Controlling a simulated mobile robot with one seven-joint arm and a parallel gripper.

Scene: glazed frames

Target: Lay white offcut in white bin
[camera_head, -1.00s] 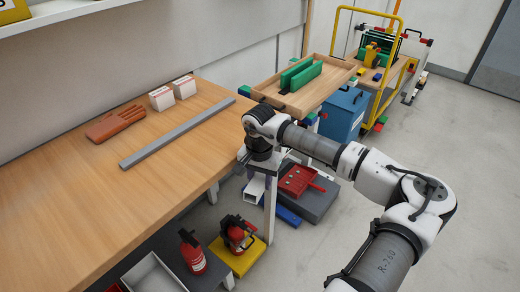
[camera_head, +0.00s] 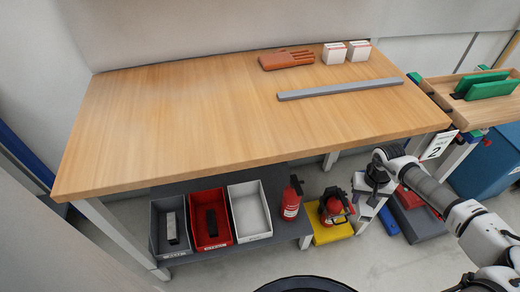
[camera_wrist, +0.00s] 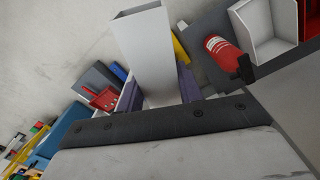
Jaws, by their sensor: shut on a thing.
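My gripper (camera_wrist: 157,88) is shut on the white offcut (camera_wrist: 146,45), a white hollow length seen in the wrist view between the purple fingers. In the head view the offcut (camera_head: 362,211) hangs below my wrist, off the right end of the workbench and lower than its top. The white bin (camera_head: 250,211) stands on the lower shelf under the bench, to the left of my gripper, and looks empty. Part of the white bin (camera_wrist: 266,30) also shows at the upper right of the wrist view. The offcut is apart from the bin.
A red bin (camera_head: 211,240) and a grey bin (camera_head: 170,251), each holding a piece, stand left of the white bin. A fire extinguisher (camera_head: 291,199) stands just right of it, then another red item on a yellow base (camera_head: 333,234). The workbench (camera_head: 190,120) overhangs the shelf.

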